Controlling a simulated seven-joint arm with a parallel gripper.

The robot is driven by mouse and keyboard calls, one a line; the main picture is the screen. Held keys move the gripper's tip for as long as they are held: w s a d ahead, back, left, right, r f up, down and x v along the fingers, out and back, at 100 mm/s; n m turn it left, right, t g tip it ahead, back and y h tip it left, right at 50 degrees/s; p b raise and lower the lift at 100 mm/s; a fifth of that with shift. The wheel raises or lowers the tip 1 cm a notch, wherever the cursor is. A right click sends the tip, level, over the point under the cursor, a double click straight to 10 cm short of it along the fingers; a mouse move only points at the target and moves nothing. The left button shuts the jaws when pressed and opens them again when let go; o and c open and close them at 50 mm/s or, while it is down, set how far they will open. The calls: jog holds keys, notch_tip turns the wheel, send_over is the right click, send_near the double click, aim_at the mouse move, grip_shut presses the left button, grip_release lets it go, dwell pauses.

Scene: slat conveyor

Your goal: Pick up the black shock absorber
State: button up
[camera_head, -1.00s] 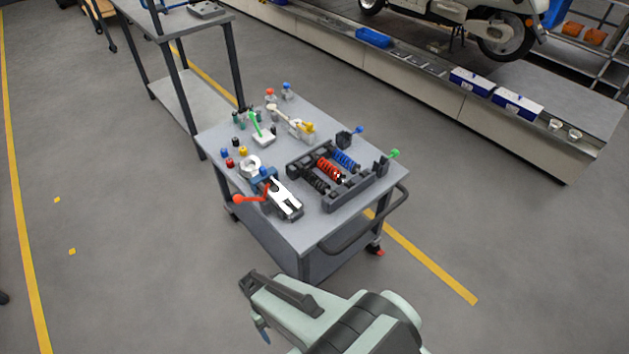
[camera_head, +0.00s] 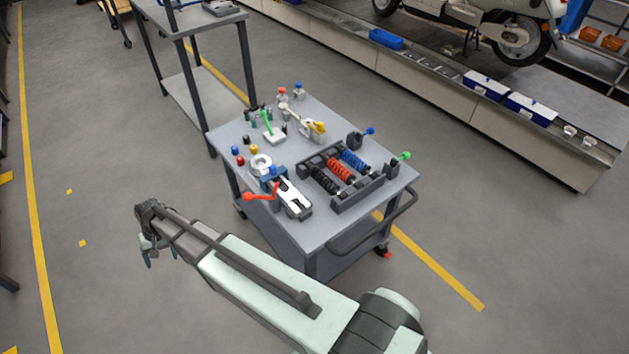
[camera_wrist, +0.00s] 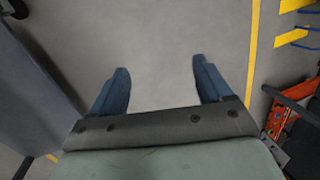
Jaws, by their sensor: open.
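The black shock absorber (camera_head: 324,180) lies in a dark rack (camera_head: 355,198) on the grey cart (camera_head: 322,232). It is the leftmost of three, beside a red one (camera_head: 340,171) and a blue one (camera_head: 354,161). My gripper (camera_head: 147,260) is left of the cart, out over the floor and well apart from the shock absorber. In the wrist view its two blue fingers (camera_wrist: 160,85) are spread wide with only bare floor between them. The shock absorber does not show in the wrist view.
A clamp with a red handle (camera_head: 262,196) stands left of the rack. Several small coloured parts and a green-handled tool (camera_head: 268,125) sit further back. A second table (camera_head: 185,22) stands behind the cart. The conveyor (camera_head: 430,78) runs along the back right.

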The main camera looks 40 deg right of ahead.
jog(key=w+a+r+t, duration=0.1)
jog(key=w+a+r, duration=0.5)
jog(key=r, duration=0.2)
jog(key=w+d+r+m+t+y, duration=0.1)
jog(key=w+d+r+m+y, duration=0.15)
jog(key=w+r, duration=0.4)
jog(key=s+d+r+m+t+h, duration=0.15)
jog(key=d+m, duration=0.35)
jog(key=d, duration=0.7)
jog(key=s+d+r+m, duration=0.2)
jog(key=d+m, duration=0.4)
jog(key=d, duration=0.6)
jog(key=m+t+h, duration=0.2)
jog(key=m+h, duration=0.2)
jog(key=m, duration=1.7)
send_near(326, 178)
jog(key=x, duration=0.5)
jog(key=shift+s+d, duration=0.15)
jog(key=shift+d, duration=0.25)
jog(key=shift+a+x, duration=0.15)
jog(key=shift+x, duration=1.45)
jog(key=shift+a+x, duration=0.15)
jog(key=shift+x, duration=1.4)
